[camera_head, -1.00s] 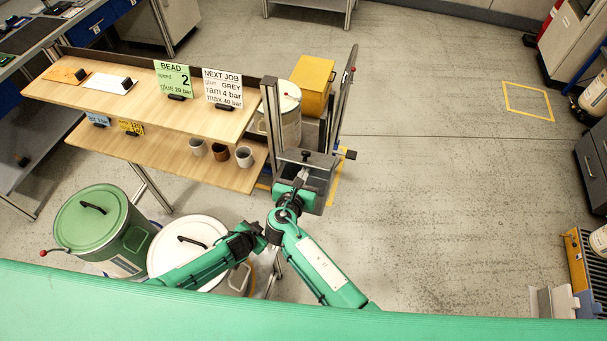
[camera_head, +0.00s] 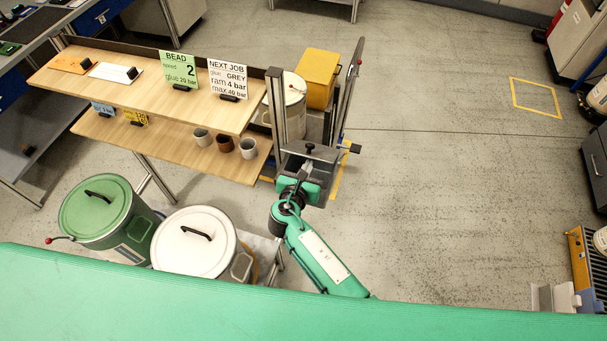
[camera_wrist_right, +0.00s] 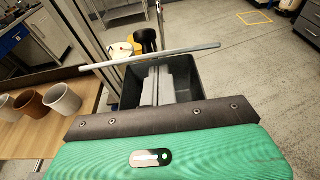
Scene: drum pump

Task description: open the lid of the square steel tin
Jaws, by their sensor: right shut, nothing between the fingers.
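A dark grey square tin (camera_head: 318,192) stands at the foot of the metal frame, at the right end of the shelf table. A flat grey lid (camera_head: 326,155) with a black knob lies across its top in the head view. In the right wrist view the lid (camera_wrist_right: 195,49) shows edge-on and slanted, above the dark tin (camera_wrist_right: 190,84). My right gripper (camera_head: 306,169) reaches the tin from the front. Its fingers (camera_wrist_right: 160,76) are shut and empty, just under the lid's edge. Whether they touch the lid I cannot tell. My left gripper is out of view.
A white pail (camera_head: 295,88) and a yellow box (camera_head: 320,66) stand behind the metal frame (camera_head: 275,100). Three cups (camera_head: 224,144) sit on the lower shelf. A green drum (camera_head: 92,205) and a white drum (camera_head: 190,235) stand at the left front.

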